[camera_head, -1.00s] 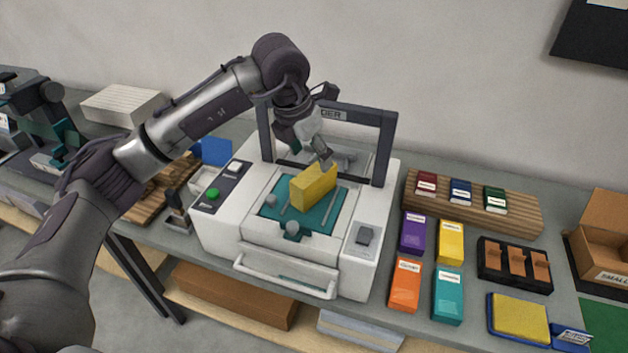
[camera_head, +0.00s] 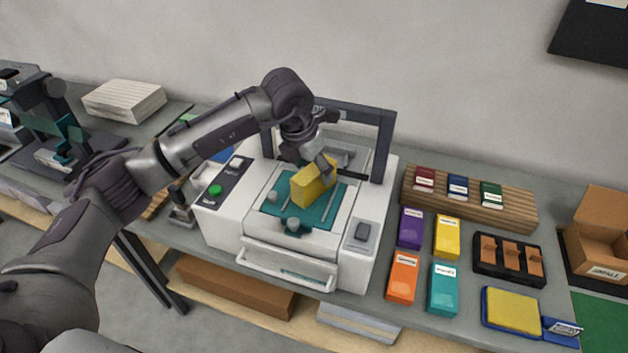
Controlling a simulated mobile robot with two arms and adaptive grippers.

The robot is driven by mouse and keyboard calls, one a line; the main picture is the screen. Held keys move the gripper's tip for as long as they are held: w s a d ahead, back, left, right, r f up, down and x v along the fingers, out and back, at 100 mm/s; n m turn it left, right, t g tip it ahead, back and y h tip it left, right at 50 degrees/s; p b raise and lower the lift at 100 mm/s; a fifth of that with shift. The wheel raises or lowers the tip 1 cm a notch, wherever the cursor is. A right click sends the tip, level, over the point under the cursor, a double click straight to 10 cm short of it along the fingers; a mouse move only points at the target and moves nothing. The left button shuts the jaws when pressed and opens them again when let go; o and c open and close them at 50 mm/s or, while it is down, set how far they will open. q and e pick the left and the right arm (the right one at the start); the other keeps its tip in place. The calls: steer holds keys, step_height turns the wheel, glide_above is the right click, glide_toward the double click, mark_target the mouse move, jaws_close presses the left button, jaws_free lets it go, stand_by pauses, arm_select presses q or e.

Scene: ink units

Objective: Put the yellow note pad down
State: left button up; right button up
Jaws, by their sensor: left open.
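The yellow note pad (camera_head: 312,188) is a thick yellow block standing on edge on the teal bed (camera_head: 276,208) of the white machine (camera_head: 222,228). My left gripper (camera_head: 326,166) comes down from above at the pad's upper right edge. Its jaws are open, with a finger overlapping the pad's top in the picture. I cannot tell whether the finger touches the pad. The pad's far side is hidden. My right gripper is not in view.
A dark frame (camera_head: 384,148) rises behind the bed, close to my left arm. Small knobs (camera_head: 292,225) stand at the bed's edge. To the right are coloured boxes (camera_head: 411,228), a wooden rack (camera_head: 515,207), a black tray (camera_head: 509,273) and a blue-edged yellow pad (camera_head: 512,310).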

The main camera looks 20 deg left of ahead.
arm_select(q)
steer(key=shift+f, duration=0.2)
stand_by(0.5)
jaws_close()
steer(key=shift+r, duration=0.1)
